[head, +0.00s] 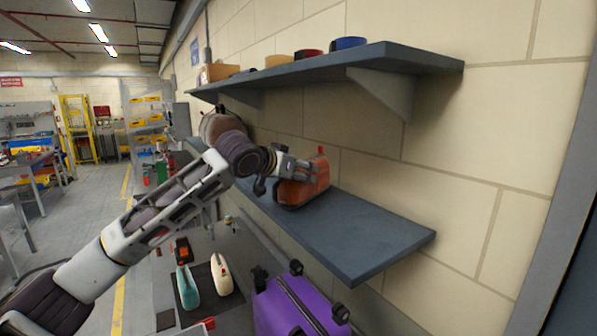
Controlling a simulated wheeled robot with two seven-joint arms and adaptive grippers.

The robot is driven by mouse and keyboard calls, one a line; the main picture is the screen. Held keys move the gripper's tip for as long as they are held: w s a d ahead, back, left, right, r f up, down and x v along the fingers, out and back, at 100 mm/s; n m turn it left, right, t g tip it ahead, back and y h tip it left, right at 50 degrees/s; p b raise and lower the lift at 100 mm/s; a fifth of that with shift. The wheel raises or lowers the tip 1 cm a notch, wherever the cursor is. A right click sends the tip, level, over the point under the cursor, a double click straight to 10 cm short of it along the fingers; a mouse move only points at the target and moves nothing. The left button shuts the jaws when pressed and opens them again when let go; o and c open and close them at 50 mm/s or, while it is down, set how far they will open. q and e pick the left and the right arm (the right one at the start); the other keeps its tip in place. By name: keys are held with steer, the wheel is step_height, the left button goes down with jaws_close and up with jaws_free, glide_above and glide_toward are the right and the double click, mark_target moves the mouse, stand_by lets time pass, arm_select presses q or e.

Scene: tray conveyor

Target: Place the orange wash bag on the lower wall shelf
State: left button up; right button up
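The orange wash bag (312,184) is upright at the lower wall shelf (365,231), over its middle part. Its dark bottom edge is at or just above the shelf top; I cannot tell if it touches. My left gripper (300,169) reaches in from the left and is at the upper part of the bag, with its fingers on it, and looks shut on it. The gripper hides part of the bag's left and upper side. My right gripper is not in view.
The upper shelf (330,65) hangs above with several items, including a blue one (348,43), and a bracket (385,92) below it. The near end of the lower shelf is bare. A purple suitcase (297,305) and teal (187,286) and cream (221,274) items are below.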

arm_select(q)
steer(key=shift+o, duration=1)
steer(key=shift+s+r, duration=0.1)
steer(key=shift+s+a+r+b, duration=0.3)
steer(key=shift+s+a, duration=0.15)
steer(key=shift+s, duration=0.1)
steer(key=b+v, duration=0.2)
steer(key=v, duration=0.7)
steer(key=shift+f, duration=0.1)
steer(key=shift+s+a+r+b, duration=0.3)
steer(key=shift+s+a, duration=0.05)
steer(key=shift+s, duration=0.2)
